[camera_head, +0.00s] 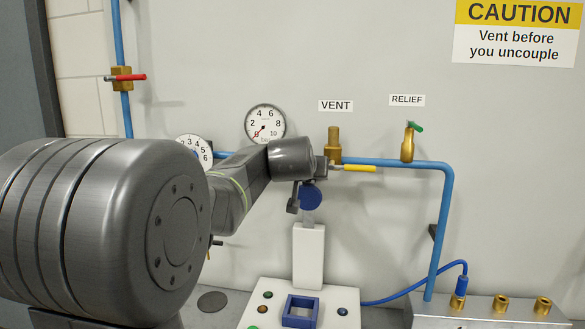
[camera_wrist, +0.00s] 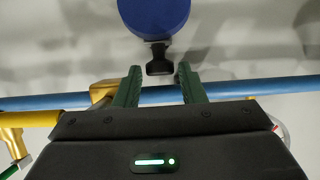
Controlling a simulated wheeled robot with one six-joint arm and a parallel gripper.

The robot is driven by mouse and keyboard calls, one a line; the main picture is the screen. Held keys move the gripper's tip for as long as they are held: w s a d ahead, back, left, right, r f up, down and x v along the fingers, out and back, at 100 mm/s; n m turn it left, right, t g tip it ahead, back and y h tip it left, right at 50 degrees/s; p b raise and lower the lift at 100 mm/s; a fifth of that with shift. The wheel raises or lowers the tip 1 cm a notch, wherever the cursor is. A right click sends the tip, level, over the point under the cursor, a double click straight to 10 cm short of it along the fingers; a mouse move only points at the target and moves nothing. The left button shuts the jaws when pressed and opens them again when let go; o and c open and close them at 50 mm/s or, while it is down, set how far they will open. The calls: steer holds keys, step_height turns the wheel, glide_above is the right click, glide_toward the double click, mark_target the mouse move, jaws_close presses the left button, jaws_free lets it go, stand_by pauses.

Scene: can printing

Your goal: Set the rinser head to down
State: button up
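I take the rinser head to be the blue disc (camera_head: 311,198) at the top of the white upright post (camera_head: 308,256). In the wrist view the blue disc (camera_wrist: 154,14) is at the top, with a short black knob (camera_wrist: 158,62) sticking out from it. My gripper (camera_wrist: 158,67) is open, its two green fingers on either side of the knob's end, with a gap to each. I see no contact. In the head view my wrist covers part of the disc, and the fingertips are hard to make out. Which setting the head is in cannot be told.
The white base (camera_head: 255,296) below carries a blue square frame (camera_head: 287,309) and several coloured buttons. A blue pipe (camera_head: 446,210) runs behind and to the right. The brass vent valve's yellow handle (camera_head: 360,168) is close to my wrist. A pressure gauge (camera_head: 265,122) is on the wall.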

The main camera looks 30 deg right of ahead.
steer(key=shift+w+d+f, duration=0.1)
steer(key=shift+w+d, duration=0.1)
steer(key=shift+w, duration=0.05)
steer(key=shift+c, duration=0.5)
jaws_close()
steer(key=shift+s+a+f+b, duration=0.1)
steer(key=shift+f+b, duration=0.05)
steer(key=shift+b, duration=0.25)
